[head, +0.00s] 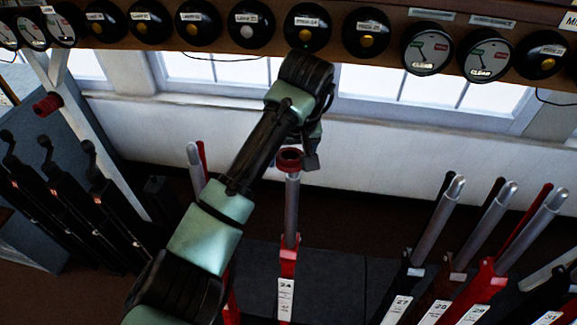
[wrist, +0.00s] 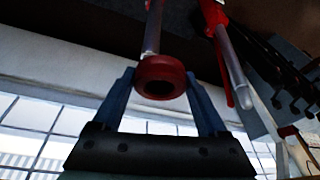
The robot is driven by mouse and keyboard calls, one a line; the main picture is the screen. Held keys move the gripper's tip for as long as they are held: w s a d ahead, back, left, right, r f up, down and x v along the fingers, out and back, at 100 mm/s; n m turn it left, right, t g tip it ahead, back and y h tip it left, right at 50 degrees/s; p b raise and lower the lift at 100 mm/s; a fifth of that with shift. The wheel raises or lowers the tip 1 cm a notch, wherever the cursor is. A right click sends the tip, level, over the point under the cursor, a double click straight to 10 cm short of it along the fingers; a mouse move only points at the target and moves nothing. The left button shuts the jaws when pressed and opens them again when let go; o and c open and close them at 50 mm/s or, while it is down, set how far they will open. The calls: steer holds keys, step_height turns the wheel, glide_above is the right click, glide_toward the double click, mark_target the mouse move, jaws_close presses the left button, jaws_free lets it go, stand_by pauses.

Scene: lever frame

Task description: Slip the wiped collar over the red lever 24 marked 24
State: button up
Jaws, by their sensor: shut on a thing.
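The dark red collar (head: 289,159) is a short thick ring at the upper end of lever 24. It also shows in the wrist view (wrist: 162,66), between the two blue fingers of my gripper (wrist: 160,76), which is shut on it. The red lever 24 (head: 288,255) has a silver handle (head: 291,205) and a white plate reading 24. The handle runs right up to the collar's underside. The collar's hole looks dark in the wrist view, with no handle tip showing in it. I cannot tell whether the collar is around the tip or just above it.
Another silver-handled lever (head: 194,155) stands close to the left of lever 24, partly behind my arm. Several more levers, including lever 27 (head: 400,295), stand at the right. A shelf of round instruments (head: 307,27) runs above.

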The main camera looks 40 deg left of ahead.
steer(key=shift+w+a+f+b, duration=0.3)
steer(key=shift+w+a+b, duration=0.15)
steer(key=shift+w, duration=0.5)
steer(key=shift+w+a+f+b, duration=0.25)
steer(key=shift+w+a+b, duration=0.25)
steer(key=shift+w, duration=0.45)
steer(key=shift+w+a+f+b, duration=0.3)
steer(key=shift+w+a+b, duration=0.15)
steer(key=shift+w, duration=0.5)
steer(key=shift+d+p, duration=0.1)
steer(key=shift+p, duration=0.25)
steer(key=shift+s+f, duration=0.1)
steer(key=shift+f, duration=0.3)
steer(key=shift+s+d+f+b, duration=0.15)
steer(key=shift+f+b, duration=0.25)
steer(key=shift+f, duration=0.75)
steer(key=shift+s+d+f+b, duration=0.1)
steer(key=shift+s+f+b, duration=0.25)
steer(key=shift+f, duration=0.75)
steer(key=shift+w+f, duration=0.1)
steer(key=shift+f, duration=0.2)
steer(key=o, duration=1.2)
steer(key=shift+c, duration=0.2)
steer(key=shift+r, duration=0.1)
